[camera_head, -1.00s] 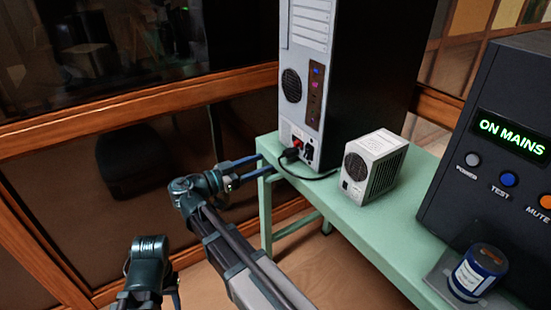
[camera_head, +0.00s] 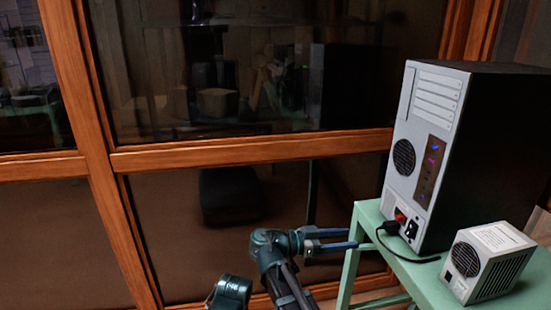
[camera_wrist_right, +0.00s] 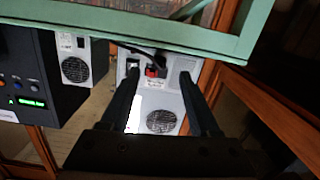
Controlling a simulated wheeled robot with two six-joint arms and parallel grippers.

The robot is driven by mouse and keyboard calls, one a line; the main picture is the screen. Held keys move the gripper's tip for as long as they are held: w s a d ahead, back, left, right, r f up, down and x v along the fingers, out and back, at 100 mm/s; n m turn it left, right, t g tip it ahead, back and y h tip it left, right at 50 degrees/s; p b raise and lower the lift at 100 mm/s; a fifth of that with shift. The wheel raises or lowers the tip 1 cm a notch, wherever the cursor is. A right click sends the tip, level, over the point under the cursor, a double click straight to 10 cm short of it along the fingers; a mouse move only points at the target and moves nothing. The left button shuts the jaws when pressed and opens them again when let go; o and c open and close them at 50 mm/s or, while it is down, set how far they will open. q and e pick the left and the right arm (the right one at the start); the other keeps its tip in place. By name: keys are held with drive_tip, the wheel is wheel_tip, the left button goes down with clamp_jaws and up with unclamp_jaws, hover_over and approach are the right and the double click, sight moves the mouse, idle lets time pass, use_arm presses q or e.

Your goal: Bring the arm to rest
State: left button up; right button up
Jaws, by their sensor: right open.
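My right gripper (camera_head: 356,245) is open and empty. Its two blue-grey fingers point right, at the left end of the green table (camera_head: 440,285), just below the tabletop's corner. The right wrist view shows the spread fingers (camera_wrist_right: 160,88) with nothing between them; beyond the gap is the rear panel of the computer tower (camera_wrist_right: 158,100), seen upside down. A dark teal joint (camera_head: 230,292) of my other arm shows at the bottom edge in the head view. The left gripper is not visible.
The white-and-black tower (camera_head: 425,150) stands on the table, a black plug and cable (camera_head: 390,228) at its back. A small vented box (camera_head: 487,262) stands beside it. A wood-framed glass partition (camera_head: 250,150) fills the left and back. The dark panel unit (camera_wrist_right: 30,80) shows in the wrist view.

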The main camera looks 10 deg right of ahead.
drive_tip(key=s+a+f+n+y, duration=0.1)
drive_tip(key=s+f+n+y, duration=0.25)
drive_tip(key=f, duration=0.25)
drive_tip(key=s+f+n+g+y, duration=0.1)
drive_tip(key=s+f+n+y, duration=0.1)
drive_tip(key=f+n+y, duration=0.3)
drive_tip(key=s+a+f+n+y, duration=0.1)
drive_tip(key=s+f+n+y, duration=0.15)
drive_tip(key=f, duration=0.45)
drive_tip(key=s+a+f+n+y, duration=0.1)
drive_tip(key=s+a+n+y, duration=0.2)
drive_tip(key=a, duration=0.5)
drive_tip(key=s+a+f+n+y, duration=0.1)
drive_tip(key=s+a+n+y, duration=0.1)
drive_tip(key=s+a+n, duration=0.5)
wheel_tip(320, 180, up, 26)
drive_tip(key=w+a+m+p, duration=0.1)
drive_tip(key=w+a+p, duration=0.1)
drive_tip(key=p, duration=2.4)
drive_tip(key=shift+w+r, duration=0.2)
drive_tip(key=shift+w, duration=0.1)
